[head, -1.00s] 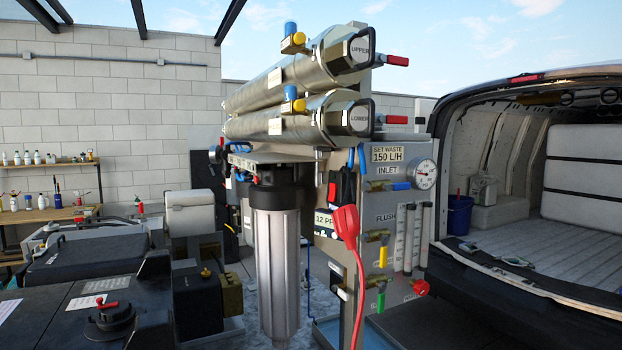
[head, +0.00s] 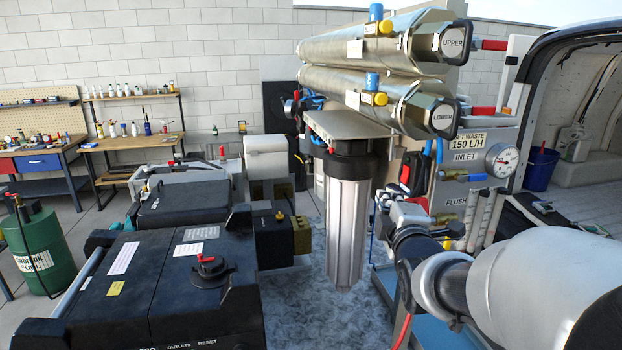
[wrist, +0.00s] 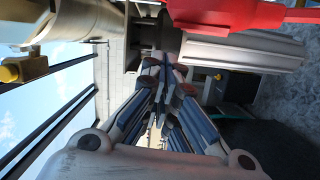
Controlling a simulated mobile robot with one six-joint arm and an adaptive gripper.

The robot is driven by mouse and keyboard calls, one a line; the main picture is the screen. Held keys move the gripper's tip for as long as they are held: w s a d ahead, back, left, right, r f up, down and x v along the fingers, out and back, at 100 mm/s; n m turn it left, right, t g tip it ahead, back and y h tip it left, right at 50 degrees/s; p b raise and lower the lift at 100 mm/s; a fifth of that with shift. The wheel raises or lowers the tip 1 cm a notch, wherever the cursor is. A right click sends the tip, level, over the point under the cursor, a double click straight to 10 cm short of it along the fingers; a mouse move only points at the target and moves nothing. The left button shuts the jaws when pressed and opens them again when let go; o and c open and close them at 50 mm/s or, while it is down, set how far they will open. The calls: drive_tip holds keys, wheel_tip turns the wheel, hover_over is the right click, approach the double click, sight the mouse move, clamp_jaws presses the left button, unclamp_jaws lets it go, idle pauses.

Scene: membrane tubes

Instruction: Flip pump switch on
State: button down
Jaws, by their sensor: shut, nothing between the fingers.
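My gripper (head: 382,197) is in front of the panel side of the membrane unit, right of the clear-grey filter housing (head: 346,225). In the wrist view its fingers (wrist: 161,68) are shut and empty, with the filter housing (wrist: 245,50) beyond them. A black item with red parts (head: 412,172) is on the panel just behind and above the gripper. A red object (wrist: 230,14) crosses the top of the wrist view, close to the camera. I cannot make out a pump switch for certain; the gripper and arm hide much of the lower panel.
Two steel membrane tubes, upper (head: 385,42) and lower (head: 375,95), lie above the gripper. A pressure gauge (head: 502,160) and valves are at the right. A black machine (head: 150,280) stands at the left. The van (head: 585,120) is at the right.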

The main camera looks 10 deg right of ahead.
sight(405, 174)
drive_tip(key=w+d+p, duration=0.2)
drive_tip(key=w+d, duration=0.4)
drive_tip(key=w, duration=0.4)
drive_tip(key=shift+f, duration=0.4)
drive_tip(key=shift+d+f, duration=0.1)
drive_tip(key=n+b, duration=0.1)
drive_tip(key=b, duration=0.2)
drive_tip(key=shift+d, duration=0.3)
